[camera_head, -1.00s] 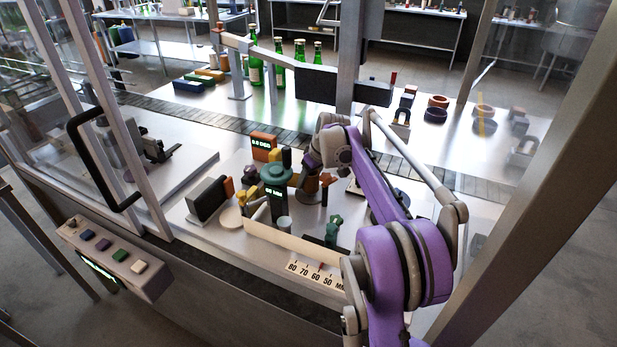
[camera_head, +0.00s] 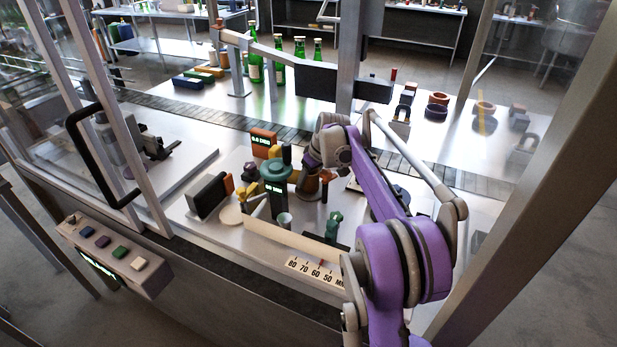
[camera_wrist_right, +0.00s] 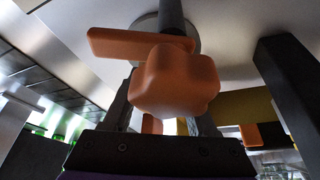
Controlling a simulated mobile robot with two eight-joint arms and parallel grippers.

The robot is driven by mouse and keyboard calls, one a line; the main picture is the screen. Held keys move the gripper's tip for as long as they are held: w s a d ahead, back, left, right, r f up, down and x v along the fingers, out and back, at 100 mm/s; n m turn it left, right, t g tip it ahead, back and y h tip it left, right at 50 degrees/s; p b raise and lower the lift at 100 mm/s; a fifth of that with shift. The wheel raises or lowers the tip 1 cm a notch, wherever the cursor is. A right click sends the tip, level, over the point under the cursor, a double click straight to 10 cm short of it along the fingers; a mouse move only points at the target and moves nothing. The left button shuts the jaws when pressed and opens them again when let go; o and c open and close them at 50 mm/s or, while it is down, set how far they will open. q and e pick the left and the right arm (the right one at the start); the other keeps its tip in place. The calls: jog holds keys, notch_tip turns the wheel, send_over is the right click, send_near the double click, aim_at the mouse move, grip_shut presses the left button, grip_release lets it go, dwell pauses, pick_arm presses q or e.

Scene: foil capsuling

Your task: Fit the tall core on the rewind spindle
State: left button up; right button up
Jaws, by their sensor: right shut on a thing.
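My right gripper (camera_head: 312,172) is low over the work plate, and its tips are hard to make out in the head view. In the right wrist view its two dark fingers (camera_wrist_right: 163,118) are shut on an orange rounded block (camera_wrist_right: 176,82). An orange flat bar (camera_wrist_right: 125,46) lies just behind the block, beside a dark round post (camera_wrist_right: 171,16) on a pale round base. I cannot tell whether block and bar are joined. A thin dark post (camera_head: 324,191) stands right of the gripper in the head view. I cannot surely tell the tall core or the rewind spindle. My left gripper is out of view.
A green-topped column (camera_head: 275,172) with a display stands left of the gripper. An orange display block (camera_head: 263,142) is behind it. A pale low wall (camera_head: 290,238) and scale plate (camera_head: 317,271) lie in front. A dark upright block (camera_wrist_right: 285,75) stands close on the right in the wrist view.

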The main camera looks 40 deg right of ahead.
jog(key=shift+f, duration=0.2)
jog(key=o, duration=1.4)
jog(key=shift+r, duration=0.1)
jog(key=v, duration=1)
jog(key=shift+r, duration=0.35)
